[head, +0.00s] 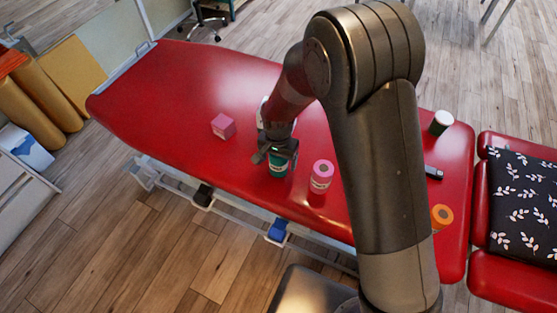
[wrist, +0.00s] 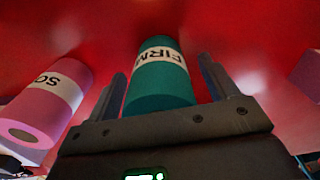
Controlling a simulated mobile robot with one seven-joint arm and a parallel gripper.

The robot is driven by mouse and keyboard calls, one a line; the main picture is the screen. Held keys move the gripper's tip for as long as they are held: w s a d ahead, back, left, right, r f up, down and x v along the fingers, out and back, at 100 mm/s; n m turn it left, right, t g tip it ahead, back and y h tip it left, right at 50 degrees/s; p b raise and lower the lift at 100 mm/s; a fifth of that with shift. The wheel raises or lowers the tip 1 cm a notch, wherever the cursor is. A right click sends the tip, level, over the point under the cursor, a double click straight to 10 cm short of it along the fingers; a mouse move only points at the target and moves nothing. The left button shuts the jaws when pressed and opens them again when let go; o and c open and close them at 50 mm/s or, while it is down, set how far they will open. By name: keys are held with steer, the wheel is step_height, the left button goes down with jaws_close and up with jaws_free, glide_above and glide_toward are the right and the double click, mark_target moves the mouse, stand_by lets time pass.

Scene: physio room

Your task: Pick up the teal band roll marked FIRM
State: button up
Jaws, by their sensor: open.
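The teal band roll (wrist: 158,88) has a white label reading FIRM in the wrist view. It stands between the two open fingers of my gripper (wrist: 165,90), with a small gap showing beside the fingers. In the head view the teal roll (head: 278,165) is on the red treatment table (head: 200,85), partly covered by my gripper (head: 277,152). The fingers are around the roll, but I cannot see them pressing on it.
A pink roll (head: 321,177) stands just right of the teal roll; its label starts with SO in the wrist view (wrist: 50,100). A pink cube (head: 223,126) lies to the left.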

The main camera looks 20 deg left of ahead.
steer(key=shift+c, duration=0.6)
steer(key=c, duration=1.1)
steer(key=shift+r, duration=0.1)
steer(key=shift+c, duration=0.2)
